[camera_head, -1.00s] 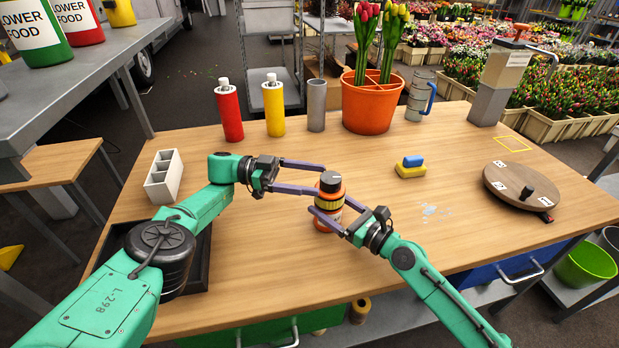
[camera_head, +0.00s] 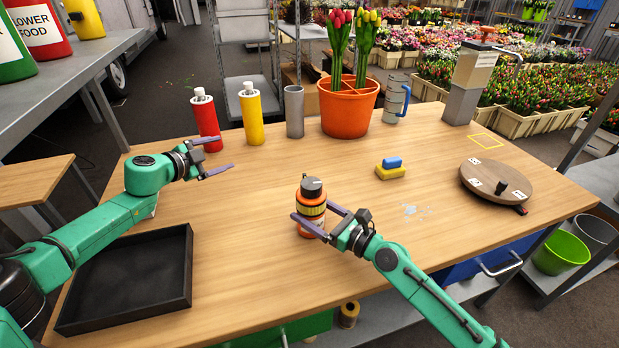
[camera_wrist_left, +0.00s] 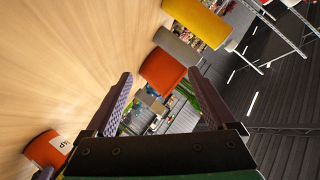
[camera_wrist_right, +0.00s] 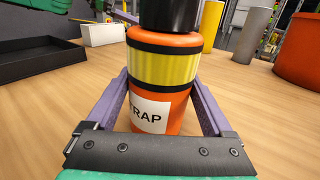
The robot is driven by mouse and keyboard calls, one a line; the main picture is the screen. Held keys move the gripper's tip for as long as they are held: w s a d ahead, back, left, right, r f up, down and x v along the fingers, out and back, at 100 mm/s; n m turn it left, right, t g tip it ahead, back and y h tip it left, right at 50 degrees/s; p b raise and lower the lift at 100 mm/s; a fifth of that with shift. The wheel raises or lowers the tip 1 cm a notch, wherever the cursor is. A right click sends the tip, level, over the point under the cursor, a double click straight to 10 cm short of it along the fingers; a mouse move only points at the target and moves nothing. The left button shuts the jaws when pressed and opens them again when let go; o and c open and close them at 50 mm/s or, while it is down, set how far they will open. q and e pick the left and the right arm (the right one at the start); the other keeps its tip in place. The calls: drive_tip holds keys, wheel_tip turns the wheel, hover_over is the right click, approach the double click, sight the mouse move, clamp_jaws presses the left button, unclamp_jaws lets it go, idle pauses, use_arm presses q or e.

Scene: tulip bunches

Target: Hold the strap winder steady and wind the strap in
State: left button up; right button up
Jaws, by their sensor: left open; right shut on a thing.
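The strap winder (camera_head: 311,203) is an upright orange cylinder with a yellow band and a dark knob (camera_head: 311,185) on top. It stands on the wooden table. My right gripper (camera_head: 313,214) is shut around its lower body. In the right wrist view the winder (camera_wrist_right: 160,75) is between the two fingers, with a label ending in "RAP". My left gripper (camera_head: 226,155) is open and empty, left of the winder and apart from it. In the left wrist view the winder (camera_wrist_left: 45,150) is at the lower left, outside the fingers.
A black tray (camera_head: 75,318) lies at the left front. Red (camera_head: 207,122) and yellow (camera_head: 251,115) bottles, a grey cylinder (camera_head: 294,112) and an orange tulip pot (camera_head: 347,108) stand behind. A sponge (camera_head: 390,172) and a round wooden turntable (camera_head: 480,178) are right. The centre table is clear.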

use_arm(q)
drive_tip(key=a+r+t+y, duration=0.2)
drive_tip(key=a+r, duration=0.1)
drive_tip(key=d+f+m, duration=0.2)
drive_tip(key=d+m, duration=0.5)
drive_tip(key=d, duration=0.5)
drive_tip(key=m+t+y, duration=0.3)
drive_tip(key=m+y, duration=0.4)
drive_tip(key=m, duration=0.5)
approach(310, 178)
drive_tip(key=shift+h, duration=0.4)
drive_tip(key=w, duration=0.3)
drive_tip(key=w+a, duration=0.1)
drive_tip(key=w, duration=0.3)
drive_tip(key=w+f, duration=0.1)
drive_tip(key=w, duration=0.2)
drive_tip(key=shift+w+a+f, duration=0.1)
drive_tip(key=shift+w+a, duration=0.15)
drive_tip(key=shift+w, duration=0.4)
drive_tip(key=c, duration=1.4)
